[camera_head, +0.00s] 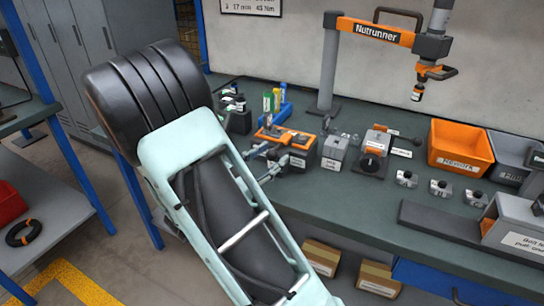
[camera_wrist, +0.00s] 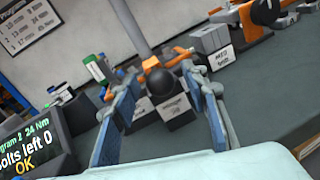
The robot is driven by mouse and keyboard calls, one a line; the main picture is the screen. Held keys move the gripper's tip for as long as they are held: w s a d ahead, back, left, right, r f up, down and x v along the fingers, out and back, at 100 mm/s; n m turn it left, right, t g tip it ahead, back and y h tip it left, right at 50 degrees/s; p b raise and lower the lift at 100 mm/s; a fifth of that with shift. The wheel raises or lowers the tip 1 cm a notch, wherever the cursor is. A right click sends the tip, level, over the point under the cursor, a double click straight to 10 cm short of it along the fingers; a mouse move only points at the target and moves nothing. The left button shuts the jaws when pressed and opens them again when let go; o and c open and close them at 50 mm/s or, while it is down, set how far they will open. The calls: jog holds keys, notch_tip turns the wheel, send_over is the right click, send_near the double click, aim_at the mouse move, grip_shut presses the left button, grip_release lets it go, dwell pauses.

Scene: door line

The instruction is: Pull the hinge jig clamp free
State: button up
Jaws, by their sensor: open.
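The hinge jig (camera_head: 302,157) is a dark block with a white label on the bench, with an orange clamp (camera_head: 285,136) across its top. In the wrist view, a round black knob (camera_wrist: 160,82) shows in front of orange clamp parts (camera_wrist: 180,56), with labelled blocks below. My gripper (camera_wrist: 163,118) is open, its two blue-grey fingers to the left and right of the knob in the picture. No finger visibly touches the knob; its depth between them is hard to tell. In the head view my fingers (camera_head: 266,160) reach the jig's left side, and my arm hides part of this area.
To the right are a grey labelled block (camera_head: 335,152), a dark block with a round knob (camera_head: 373,155) and an orange bin (camera_head: 460,147). Bottles (camera_head: 272,101) stand behind. The nutrunner (camera_head: 418,92) hangs above the bench. The bench front (camera_head: 350,210) is clear.

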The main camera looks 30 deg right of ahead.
jog(key=shift+w+d, duration=0.2)
jog(key=shift+d, duration=0.25)
jog(key=shift+c, duration=0.2)
grip_shut()
